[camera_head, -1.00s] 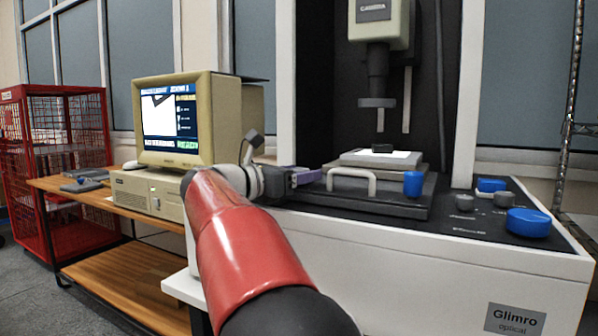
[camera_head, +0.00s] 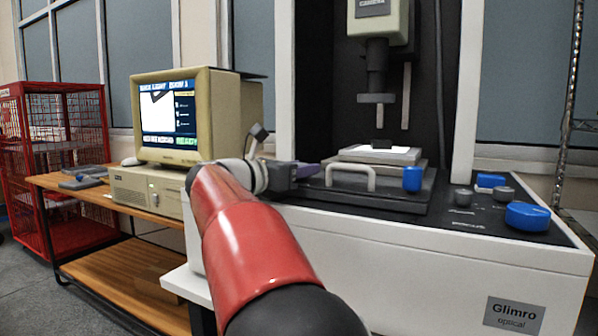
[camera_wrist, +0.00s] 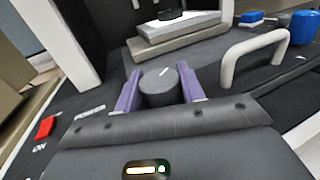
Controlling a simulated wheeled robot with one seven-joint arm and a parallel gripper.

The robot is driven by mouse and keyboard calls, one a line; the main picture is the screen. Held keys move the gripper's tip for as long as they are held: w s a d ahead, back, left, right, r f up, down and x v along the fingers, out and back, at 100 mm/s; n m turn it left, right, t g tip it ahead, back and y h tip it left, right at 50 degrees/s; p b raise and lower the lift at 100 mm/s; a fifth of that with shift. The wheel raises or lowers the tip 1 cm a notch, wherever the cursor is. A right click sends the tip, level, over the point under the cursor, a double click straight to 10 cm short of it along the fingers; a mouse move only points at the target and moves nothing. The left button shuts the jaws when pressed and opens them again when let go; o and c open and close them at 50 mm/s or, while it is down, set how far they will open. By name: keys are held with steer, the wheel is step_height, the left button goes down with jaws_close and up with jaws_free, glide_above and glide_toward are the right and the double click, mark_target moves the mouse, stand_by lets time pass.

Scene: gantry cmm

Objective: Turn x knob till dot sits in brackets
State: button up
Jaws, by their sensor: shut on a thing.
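My gripper (camera_wrist: 160,90) has purple fingers and is shut on a dark grey round knob (camera_wrist: 162,88) with a white line on its top, seen in the wrist view. The knob's label is not readable, so I cannot tell which axis it is. In the head view my red arm and gripper (camera_head: 303,172) reach to the left side of the machine's deck, and the knob is hidden there. The monitor (camera_head: 170,115) shows a white picture area with a dark shape and text at the right; no dot or brackets can be made out at this size.
The stage (camera_head: 375,156) holds a small dark part under the camera column (camera_head: 376,70). A pale handle (camera_wrist: 255,55) stands close to my gripper. Blue knobs (camera_head: 527,216) (camera_head: 412,179) and grey knobs sit at the right. A red switch (camera_wrist: 45,127) is at the left.

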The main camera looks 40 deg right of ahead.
steer(key=n+t+b, duration=0.1)
steer(key=t+b, duration=0.1)
steer(key=t, duration=0.1)
steer(key=shift+s+f+n+b, duration=0.1)
steer(key=shift+f+n+b, duration=0.1)
steer(key=shift+n+b, duration=0.15)
steer(key=shift+n+t+y+b, duration=0.5)
steer(key=shift+n+t, duration=0.35)
steer(key=shift+t, duration=0.25)
steer(key=n+t, duration=0.1)
steer(key=n+t+y, duration=0.1)
steer(key=t, duration=0.1)
steer(key=shift+r+y, duration=0.25)
steer(key=shift+y, duration=0.05)
steer(key=shift+n+t+y+p, duration=0.35)
steer(key=shift+n+t+y, duration=0.75)
steer(key=shift+n+t, duration=0.3)
steer(key=shift+t, duration=0.3)
steer(key=o, duration=1)
